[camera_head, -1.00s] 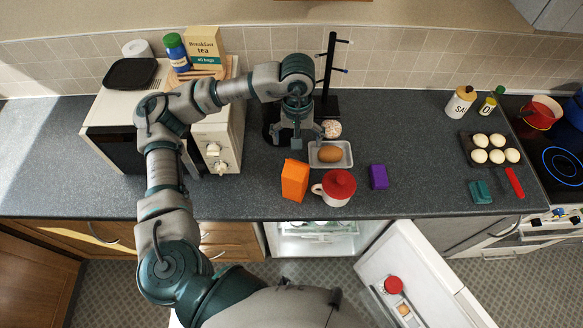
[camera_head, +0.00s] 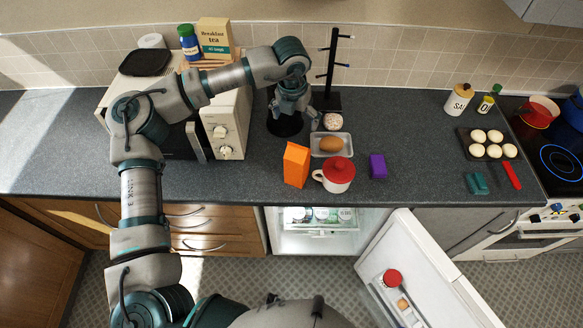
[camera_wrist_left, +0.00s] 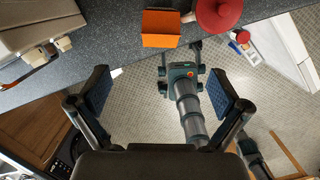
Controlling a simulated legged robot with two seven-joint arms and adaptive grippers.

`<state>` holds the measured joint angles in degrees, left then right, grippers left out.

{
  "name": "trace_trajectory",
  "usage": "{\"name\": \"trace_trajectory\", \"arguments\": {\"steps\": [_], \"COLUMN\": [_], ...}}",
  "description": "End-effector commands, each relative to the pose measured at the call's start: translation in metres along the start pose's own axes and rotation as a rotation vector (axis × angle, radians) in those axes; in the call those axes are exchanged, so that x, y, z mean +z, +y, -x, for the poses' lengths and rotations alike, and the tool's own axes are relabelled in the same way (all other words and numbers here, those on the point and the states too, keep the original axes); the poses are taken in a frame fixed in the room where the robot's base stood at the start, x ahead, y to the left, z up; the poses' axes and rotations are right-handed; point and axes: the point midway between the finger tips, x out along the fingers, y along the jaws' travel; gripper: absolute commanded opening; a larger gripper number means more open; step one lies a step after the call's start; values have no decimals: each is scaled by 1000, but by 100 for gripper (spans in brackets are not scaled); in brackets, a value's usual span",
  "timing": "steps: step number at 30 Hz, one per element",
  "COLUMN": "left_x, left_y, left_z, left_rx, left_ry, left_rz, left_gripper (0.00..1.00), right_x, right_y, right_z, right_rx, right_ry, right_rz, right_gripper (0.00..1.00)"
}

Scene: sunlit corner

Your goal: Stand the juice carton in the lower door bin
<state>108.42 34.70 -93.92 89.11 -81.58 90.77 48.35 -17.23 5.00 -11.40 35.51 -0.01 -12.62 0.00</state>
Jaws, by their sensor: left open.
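The juice carton (camera_head: 296,165), orange with a gabled top, stands upright on the counter near its front edge, just left of a red-lidded white mug. In the left wrist view the carton (camera_wrist_left: 161,27) is at the top centre. My left gripper (camera_head: 293,108) is open and empty above the counter, behind the carton and apart from it. Its two spread fingers show in the wrist view (camera_wrist_left: 160,95). The fridge door (camera_head: 420,262) stands open at the lower right. Its door bin (camera_head: 380,296) holds a red-lidded jar (camera_head: 392,279).
The mug (camera_head: 336,178) is close beside the carton. A microwave (camera_head: 224,140) stands left and a black mug tree (camera_head: 330,75) behind.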

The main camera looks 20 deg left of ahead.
Motion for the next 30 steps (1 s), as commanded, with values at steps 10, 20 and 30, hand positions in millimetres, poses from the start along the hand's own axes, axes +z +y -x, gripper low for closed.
{"name": "trace_trajectory", "arguments": {"steps": [10, 20, 30], "left_x": [-2, -3, -7], "left_y": [-4, -1, 3], "left_z": [-77, -114, -158], "left_rx": [5, 3, 3], "left_ry": [3, 2, 2], "left_rz": [-7, -7, -7], "left_gripper": [100, 100, 100], "right_x": [-6, -5, -7], "right_y": [-14, -2, 0], "right_z": [19, 27, 44], "right_rx": [-17, -3, -1], "right_ry": [7, 4, 5], "right_rz": [-5, 0, 0], "right_gripper": [0, 0, 0]}}
